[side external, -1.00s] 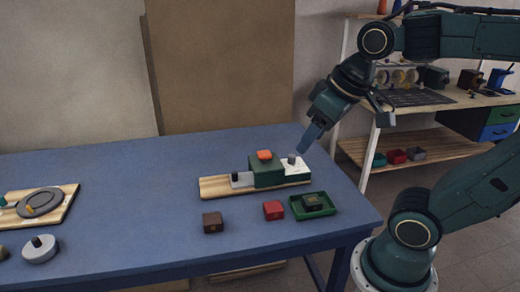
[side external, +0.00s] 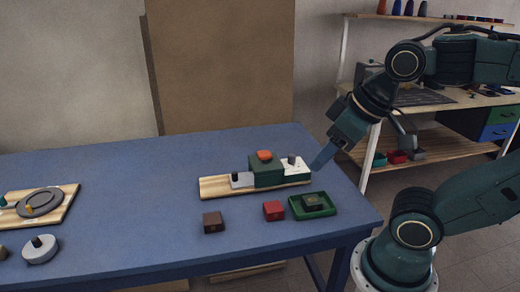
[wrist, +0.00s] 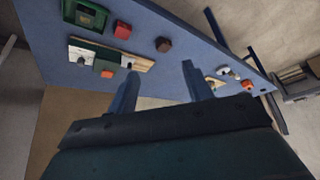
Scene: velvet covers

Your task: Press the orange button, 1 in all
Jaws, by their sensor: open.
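The orange button (side external: 264,155) sits on top of a green box (side external: 267,172) on a wooden board (side external: 215,187), on the blue table. In the wrist view the orange button (wrist: 107,74) shows at the left, beyond the left finger. My gripper (side external: 318,167) is to the right of the board, near the white block's end and apart from the button. In the wrist view my gripper (wrist: 158,82) shows two fingers spread apart with nothing between them.
A white block (side external: 294,169) and a grey block (side external: 242,180) with dark knobs flank the green box. A green tray (side external: 328,211) holds a dark green block. A red block (side external: 273,210) and brown block (side external: 213,222) stand in front. The table's back left is clear.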

